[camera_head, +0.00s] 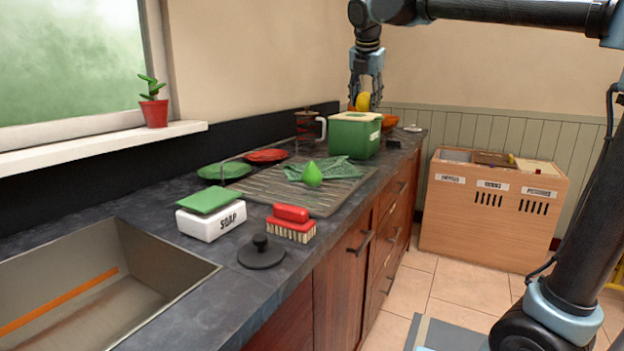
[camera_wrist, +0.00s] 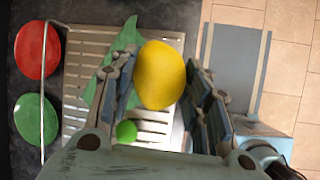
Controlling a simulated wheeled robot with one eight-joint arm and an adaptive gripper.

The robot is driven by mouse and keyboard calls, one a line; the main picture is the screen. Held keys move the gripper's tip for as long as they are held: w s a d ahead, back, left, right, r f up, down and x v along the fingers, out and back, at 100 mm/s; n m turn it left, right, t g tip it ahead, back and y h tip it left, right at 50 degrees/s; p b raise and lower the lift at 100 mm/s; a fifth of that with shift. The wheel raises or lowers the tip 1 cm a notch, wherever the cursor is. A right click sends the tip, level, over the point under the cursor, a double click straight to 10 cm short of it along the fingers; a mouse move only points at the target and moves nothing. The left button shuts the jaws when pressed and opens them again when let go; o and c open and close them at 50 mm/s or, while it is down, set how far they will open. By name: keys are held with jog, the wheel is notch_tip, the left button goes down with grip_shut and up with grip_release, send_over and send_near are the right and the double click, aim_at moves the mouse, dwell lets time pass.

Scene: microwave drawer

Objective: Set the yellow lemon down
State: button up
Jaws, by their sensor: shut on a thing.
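The yellow lemon (camera_wrist: 160,75) sits between the two fingers of my gripper (camera_wrist: 160,100) in the wrist view. In the head view the lemon (camera_head: 362,101) shows small below my gripper (camera_head: 364,92), in line with the green box at the far part of the counter. My gripper is shut on the lemon and holds it up above the counter. The lemon's contact with the far finger is hard to make out.
The sink (camera_head: 105,285) is nearer.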

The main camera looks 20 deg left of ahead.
jog(key=m, duration=0.1)
send_over(336, 171)
jog(key=s, duration=0.2)
notch_tip(336, 171, down, 9)
jog(key=shift+m+h, duration=0.3)
jog(key=shift+h, duration=0.1)
notch_tip(336, 171, down, 5)
jog(key=shift+d+f, duration=0.1)
jog(key=shift+d, duration=0.05)
jog(key=shift+f, duration=2.65)
jog(key=shift+f, duration=0.1)
jog(key=shift+s+f, duration=0.1)
jog(key=shift+c, duration=0.5)
jog(key=o, duration=1.2)
